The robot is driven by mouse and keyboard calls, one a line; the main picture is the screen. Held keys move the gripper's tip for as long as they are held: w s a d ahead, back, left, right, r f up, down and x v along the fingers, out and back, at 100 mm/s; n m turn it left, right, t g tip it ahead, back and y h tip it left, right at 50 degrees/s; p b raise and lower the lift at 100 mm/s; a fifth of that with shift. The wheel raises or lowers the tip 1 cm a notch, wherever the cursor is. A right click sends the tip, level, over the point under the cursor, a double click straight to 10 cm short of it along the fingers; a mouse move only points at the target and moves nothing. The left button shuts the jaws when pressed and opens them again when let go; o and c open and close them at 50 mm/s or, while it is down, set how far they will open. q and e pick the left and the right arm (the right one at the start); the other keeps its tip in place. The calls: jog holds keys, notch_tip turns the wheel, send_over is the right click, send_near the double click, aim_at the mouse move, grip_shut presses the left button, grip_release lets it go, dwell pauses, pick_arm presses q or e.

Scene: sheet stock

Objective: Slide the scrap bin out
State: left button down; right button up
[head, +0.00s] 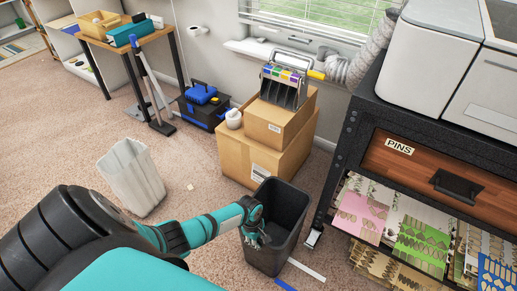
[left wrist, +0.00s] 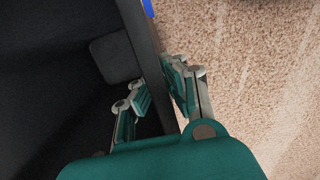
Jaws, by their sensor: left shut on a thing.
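The scrap bin (head: 270,258) is a tall dark grey open bin standing on the carpet in the head view, just left of the dark cabinet's front leg. My left gripper (head: 254,238) reaches in from the left and is shut on the bin's near left wall at the rim. In the left wrist view the bin's dark wall (left wrist: 139,35) runs between the two fingers of the gripper (left wrist: 157,92), one finger inside and one outside over the carpet. The bin looks upright. My right gripper is not in view.
The dark cabinet (head: 345,150) with a PINS drawer stands close on the right. Cardboard boxes (head: 240,155) stand behind the bin. A white bin (head: 131,176) stands on the left. A white strip (head: 307,270) lies by the scrap bin. Carpet between the bins is mostly clear.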

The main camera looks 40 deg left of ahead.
pick_arm(q)
jog(key=shift+s, duration=0.35)
jog(key=c, duration=1.4)
grip_release()
notch_tip(320, 180, up, 12)
jog(key=a, duration=0.1)
jog(key=shift+a, duration=0.25)
